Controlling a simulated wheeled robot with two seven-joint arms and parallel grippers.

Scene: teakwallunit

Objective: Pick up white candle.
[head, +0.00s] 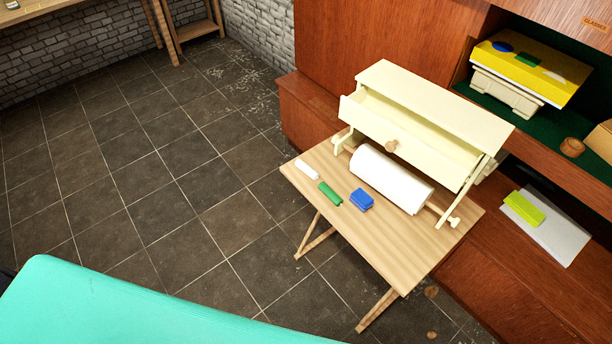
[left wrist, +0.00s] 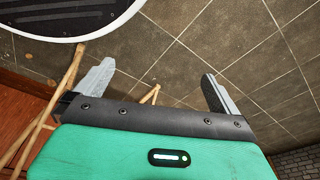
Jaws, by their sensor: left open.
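A small white cylinder, which looks like the white candle (head: 307,169), lies on its side near the left corner of a small wooden table (head: 414,257) in the head view. The candle does not show in that view. My right gripper is in neither view.
A cream drawer unit (head: 435,104) with a large white roll (head: 391,178) under it stands on the table's back part. A red-brown wall unit (head: 370,45) stands behind. Tiled floor (head: 150,190) left of the table is clear. Wooden legs (left wrist: 66,80) show in the left wrist view.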

